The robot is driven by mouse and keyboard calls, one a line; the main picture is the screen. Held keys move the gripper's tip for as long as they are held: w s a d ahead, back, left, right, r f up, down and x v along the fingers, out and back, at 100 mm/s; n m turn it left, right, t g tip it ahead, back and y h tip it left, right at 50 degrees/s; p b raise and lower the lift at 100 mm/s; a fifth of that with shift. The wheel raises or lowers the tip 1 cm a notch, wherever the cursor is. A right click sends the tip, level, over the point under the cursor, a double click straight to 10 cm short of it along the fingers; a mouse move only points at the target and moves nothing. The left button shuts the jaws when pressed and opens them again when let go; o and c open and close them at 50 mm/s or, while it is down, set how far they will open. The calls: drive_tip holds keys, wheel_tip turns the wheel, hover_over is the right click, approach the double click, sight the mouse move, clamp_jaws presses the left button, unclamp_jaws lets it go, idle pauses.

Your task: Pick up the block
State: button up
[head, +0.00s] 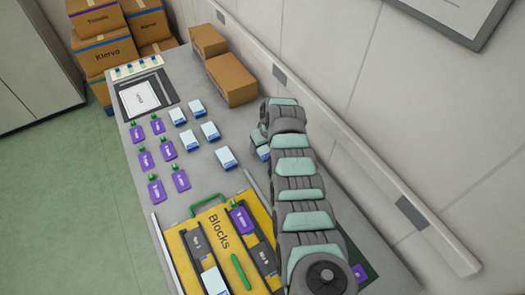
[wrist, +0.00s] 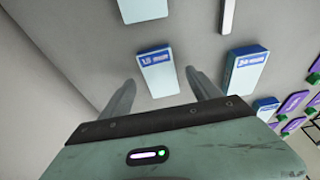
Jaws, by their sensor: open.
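In the wrist view a block (wrist: 159,76) lies ahead, between the lines of my gripper's two fingers (wrist: 160,77). The fingers are apart, with nothing held. I cannot tell how high they are above the block. A second block (wrist: 245,67) lies to the right in the wrist view, and another (wrist: 142,9) is at the top edge.
A yellow tray marked Blocks (head: 219,222), with a green handle (head: 209,203), holds a block (head: 214,281) and a purple bottle (head: 240,218). Several purple bottles (head: 163,150) with green caps lie at left. Cardboard boxes (head: 231,80) stand at the back, near the wall.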

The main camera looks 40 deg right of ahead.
drive_tip(key=shift+w+f, duration=0.2)
drive_tip(key=shift+f, duration=0.35)
drive_tip(key=shift+c, duration=0.4)
drive_tip(key=c, duration=1.4)
drive_tip(key=shift+r, duration=0.15)
